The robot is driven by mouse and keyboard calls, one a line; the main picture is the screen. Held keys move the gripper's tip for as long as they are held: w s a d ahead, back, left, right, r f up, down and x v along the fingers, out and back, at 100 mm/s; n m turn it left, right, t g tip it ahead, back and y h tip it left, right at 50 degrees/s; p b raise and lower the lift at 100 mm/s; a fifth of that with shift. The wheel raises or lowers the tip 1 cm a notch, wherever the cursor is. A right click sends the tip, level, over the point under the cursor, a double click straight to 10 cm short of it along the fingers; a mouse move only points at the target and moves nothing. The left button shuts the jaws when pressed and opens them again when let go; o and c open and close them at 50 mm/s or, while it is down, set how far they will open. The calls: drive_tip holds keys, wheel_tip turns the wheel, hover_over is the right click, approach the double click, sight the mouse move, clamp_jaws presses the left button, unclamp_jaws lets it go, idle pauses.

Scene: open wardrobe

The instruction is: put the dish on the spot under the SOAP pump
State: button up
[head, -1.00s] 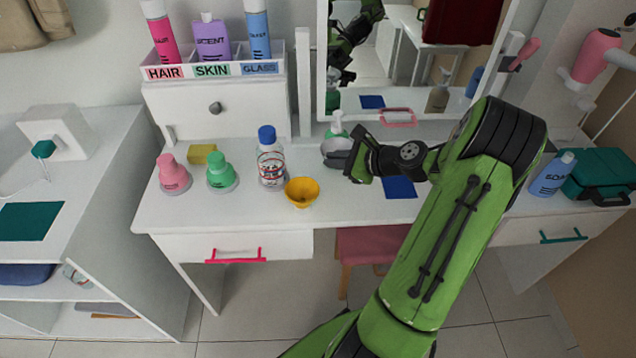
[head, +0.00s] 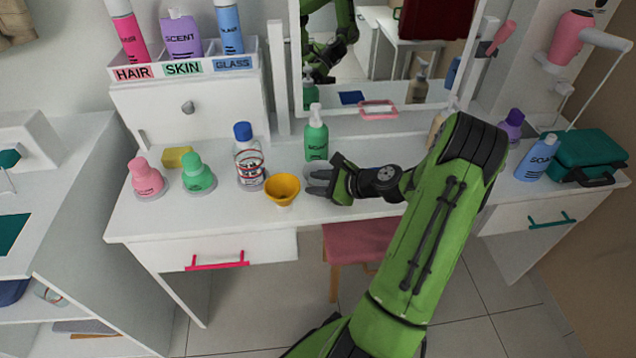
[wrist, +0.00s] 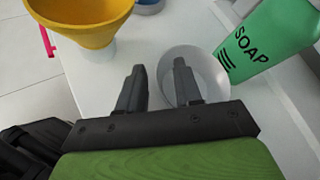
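The dish (wrist: 212,78) is a pale grey round dish in front of the green SOAP pump (head: 316,139). In the wrist view the dish seems to rest on the white tabletop, close beside the pump (wrist: 262,42). My gripper (head: 318,181) is low over the table at the dish. In the wrist view my gripper (wrist: 158,68) has its fingers apart, with a gap between them. The left finger is outside the dish's near-left rim and the right finger overlaps the dish. In the head view the fingers hide most of the dish. The spot is not clearly seen.
A yellow funnel-like cup (head: 282,187) stands close left of my gripper. A blue-capped bottle (head: 248,160) and pink (head: 146,178) and green (head: 198,175) short bottles stand further left. A blue SOAP bottle (head: 537,158) stands right.

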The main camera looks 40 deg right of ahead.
drive_tip(key=shift+s+d+r, duration=0.1)
drive_tip(key=shift+s+r, duration=0.1)
drive_tip(key=shift+r, duration=0.05)
drive_tip(key=p+v, duration=0.3)
drive_tip(key=v, duration=0.8)
drive_tip(key=shift+p, duration=0.35)
drive_tip(key=shift+s+r, duration=0.15)
drive_tip(key=w+a+r+n+g+h, duration=0.1)
drive_tip(key=a+r+n+g, duration=0.3)
drive_tip(key=a+n, duration=0.45)
drive_tip(key=w+a+r+n+g, duration=0.1)
drive_tip(key=a+r+n+g, duration=0.25)
drive_tip(key=a+n, duration=0.5)
drive_tip(key=s+a+r+n+h, duration=0.1)
drive_tip(key=s+a+r+n, duration=0.3)
drive_tip(key=s+a+n, duration=0.1)
drive_tip(key=s+a+r+n+t+h, duration=0.1)
drive_tip(key=s+a+r+n, duration=0.2)
drive_tip(key=s+a+n, duration=0.2)
drive_tip(key=s, duration=0.2)
drive_tip(key=shift+s+a+r+h, duration=0.35)
drive_tip(key=shift+h, duration=0.05)
